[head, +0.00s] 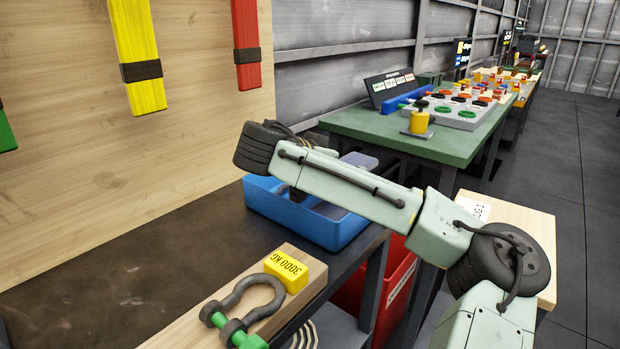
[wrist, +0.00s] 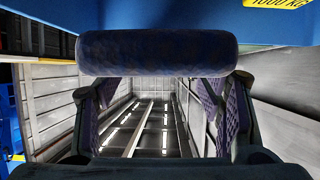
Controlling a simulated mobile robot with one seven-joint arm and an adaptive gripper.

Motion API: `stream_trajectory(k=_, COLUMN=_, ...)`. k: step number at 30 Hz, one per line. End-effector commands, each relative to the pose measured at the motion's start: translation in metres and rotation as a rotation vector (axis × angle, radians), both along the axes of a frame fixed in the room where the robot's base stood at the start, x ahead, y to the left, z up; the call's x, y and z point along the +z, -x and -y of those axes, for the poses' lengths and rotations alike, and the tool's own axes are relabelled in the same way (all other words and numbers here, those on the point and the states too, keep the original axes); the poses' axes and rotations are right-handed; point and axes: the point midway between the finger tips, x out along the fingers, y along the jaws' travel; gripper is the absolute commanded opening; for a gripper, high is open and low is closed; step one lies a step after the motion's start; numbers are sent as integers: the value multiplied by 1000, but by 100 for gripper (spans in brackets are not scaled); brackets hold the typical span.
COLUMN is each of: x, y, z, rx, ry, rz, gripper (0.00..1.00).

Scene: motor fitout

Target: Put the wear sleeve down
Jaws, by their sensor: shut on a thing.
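The wear sleeve (wrist: 157,54) is a dark blue, rounded roll lying crosswise at the fingertips in the wrist view. My gripper (wrist: 160,82) is shut on it, with a purple-textured finger at each side. In the head view my arm reaches left over the blue bin, and its links hide the gripper and the sleeve.
The blue bin (head: 318,228) sits at the far end of the dark bench (head: 110,255). A wooden block (head: 312,275) carries a shackle (head: 250,300) and a yellow 3000 KG tag (head: 287,270). Yellow (head: 138,50) and red (head: 246,40) slings hang on the board. A blue surface (wrist: 165,22) fills the top of the wrist view.

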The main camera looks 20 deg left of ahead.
Motion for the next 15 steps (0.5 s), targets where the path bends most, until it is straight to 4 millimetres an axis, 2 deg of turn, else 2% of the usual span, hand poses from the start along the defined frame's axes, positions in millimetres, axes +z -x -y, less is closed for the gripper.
stream_trajectory(k=1, x=4, y=6, z=-15, rx=4, ry=3, rz=2, gripper=32)
stream_trajectory(k=6, x=-1, y=20, z=-48, rx=2, ry=2, rz=1, gripper=32)
stream_trajectory(k=10, x=-4, y=26, z=-60, rx=0, ry=1, rz=1, gripper=32)
stream_trajectory(k=15, x=-14, y=27, z=-62, rx=-1, ry=1, rz=-3, gripper=32)
